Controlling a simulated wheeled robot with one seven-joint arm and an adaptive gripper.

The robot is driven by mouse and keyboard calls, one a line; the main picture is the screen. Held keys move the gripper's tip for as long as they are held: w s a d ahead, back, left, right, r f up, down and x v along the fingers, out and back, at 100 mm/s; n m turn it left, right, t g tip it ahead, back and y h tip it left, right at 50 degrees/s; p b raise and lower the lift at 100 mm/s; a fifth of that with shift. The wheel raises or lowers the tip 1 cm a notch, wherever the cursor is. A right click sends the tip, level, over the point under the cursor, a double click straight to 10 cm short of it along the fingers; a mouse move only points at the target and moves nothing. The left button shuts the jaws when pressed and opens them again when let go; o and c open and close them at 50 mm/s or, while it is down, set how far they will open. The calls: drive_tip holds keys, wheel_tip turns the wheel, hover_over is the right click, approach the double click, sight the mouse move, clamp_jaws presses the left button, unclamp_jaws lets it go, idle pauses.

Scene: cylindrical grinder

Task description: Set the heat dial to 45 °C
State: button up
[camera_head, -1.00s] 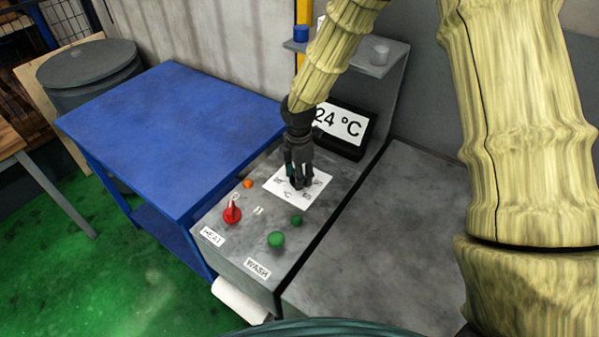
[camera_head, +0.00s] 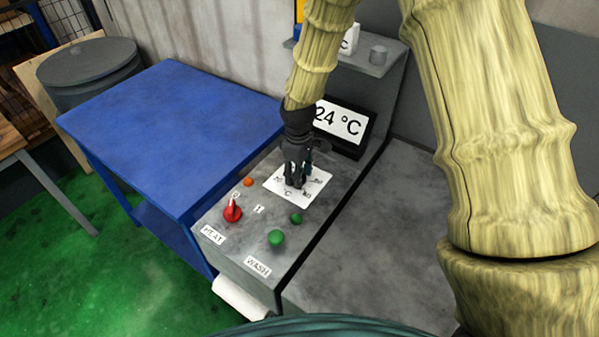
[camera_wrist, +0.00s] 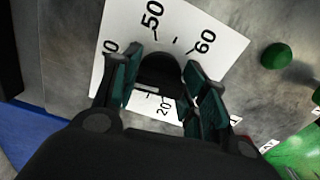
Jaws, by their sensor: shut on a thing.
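The heat dial is a black knob (camera_wrist: 160,72) in the middle of a white scale plate (camera_head: 318,184). In the wrist view the plate (camera_wrist: 215,35) shows 50 and 60 beyond the knob, 20 below it, and a partly hidden number ending in 0 at the left. My gripper (camera_head: 295,185) reaches down onto the plate with its fingers on both sides of the knob, shut on it. The knob's pointer cannot be made out. The display (camera_head: 341,122) behind reads 24 °C.
A blue table (camera_head: 180,125) adjoins at left.

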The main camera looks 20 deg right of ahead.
drive_tip(key=m, duration=0.3)
drive_tip(key=shift+w+r+m, duration=0.1)
drive_tip(key=shift+w+m, duration=0.05)
drive_tip(key=shift+m, duration=1.95)
drive_tip(key=o, duration=1)
wheel_tip(320, 180, up, 12)
